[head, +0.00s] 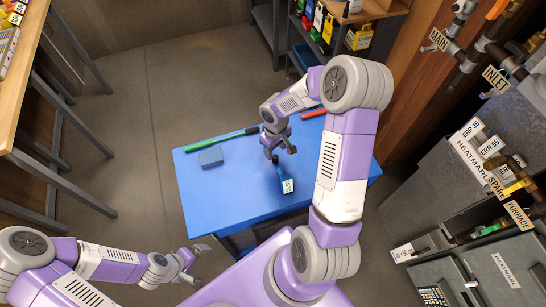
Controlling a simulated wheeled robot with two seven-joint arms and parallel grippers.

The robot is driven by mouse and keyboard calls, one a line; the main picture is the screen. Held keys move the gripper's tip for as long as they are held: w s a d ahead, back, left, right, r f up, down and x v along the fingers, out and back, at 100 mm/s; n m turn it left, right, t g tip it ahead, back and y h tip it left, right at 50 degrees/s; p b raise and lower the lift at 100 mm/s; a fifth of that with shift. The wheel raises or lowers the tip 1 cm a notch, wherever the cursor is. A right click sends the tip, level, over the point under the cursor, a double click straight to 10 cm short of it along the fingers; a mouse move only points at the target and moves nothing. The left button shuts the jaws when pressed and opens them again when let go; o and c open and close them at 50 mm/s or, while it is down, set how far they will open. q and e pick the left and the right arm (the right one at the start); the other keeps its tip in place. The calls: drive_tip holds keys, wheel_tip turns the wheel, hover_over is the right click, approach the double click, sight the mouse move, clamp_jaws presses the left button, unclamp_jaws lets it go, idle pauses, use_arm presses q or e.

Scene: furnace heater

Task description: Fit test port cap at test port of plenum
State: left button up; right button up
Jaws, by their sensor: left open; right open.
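I cannot pick out the test port cap or the test port in this view. The grey furnace cabinet (430,180) stands at the right; which part of it is the plenum I cannot tell. My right gripper (280,153) is open above the blue work top (235,195), just behind a small dark-blue item with a white label (286,185). Nothing shows between its fingers. My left gripper (197,263) is open and empty, low at the left, off the front-left corner of the work top.
Labelled pipes and valves (465,45) are at the upper right. A shelf with boxes (358,38) stands behind. Open floor (120,160) lies to the left.

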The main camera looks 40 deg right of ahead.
sight(275, 156)
wheel_tip(275, 156, down, 5)
drive_tip(key=shift+w+d+f+b, duration=0.1)
drive_tip(key=shift+f+b, duration=0.05)
drive_tip(key=shift+b, duration=0.65)
drive_tip(key=shift+c, duration=0.3)
clamp_jaws()
